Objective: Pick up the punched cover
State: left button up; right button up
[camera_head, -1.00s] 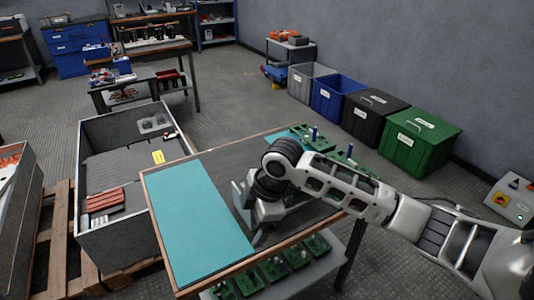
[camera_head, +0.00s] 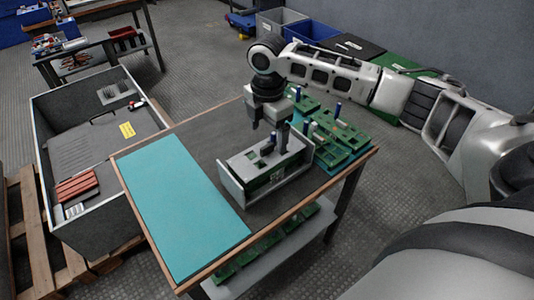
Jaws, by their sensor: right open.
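My right gripper (camera_head: 269,128) points down over the table, open, with its fingers just above or at a grey metal housing. I cannot tell whether that top is the punched cover or part of the housing. I cannot tell whether the fingers touch it. A grey slotted piece (camera_head: 115,93) lies in the large grey bin at left and could also be a punched cover. My left gripper is not in view.
A teal mat (camera_head: 178,208) covers the left of the table and is bare. Green boards with blue-topped parts (camera_head: 338,137) stand right of the housing. The grey bin (camera_head: 102,233) also holds red bars (camera_head: 77,187). More green pieces sit on the lower shelf.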

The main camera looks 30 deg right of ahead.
aim_at(267, 146)
jog(key=shift+w+d+f, duration=0.1)
jog(key=shift+w+f, duration=0.05)
jog(key=shift+f, duration=0.85)
jog(key=shift+w+d+f, duration=0.1)
jog(key=shift+w+f, duration=0.05)
jog(key=shift+f, duration=0.9)
jog(key=shift+w+f, duration=0.15)
jog(key=shift+f, duration=0.85)
jog(key=c, duration=0.7)
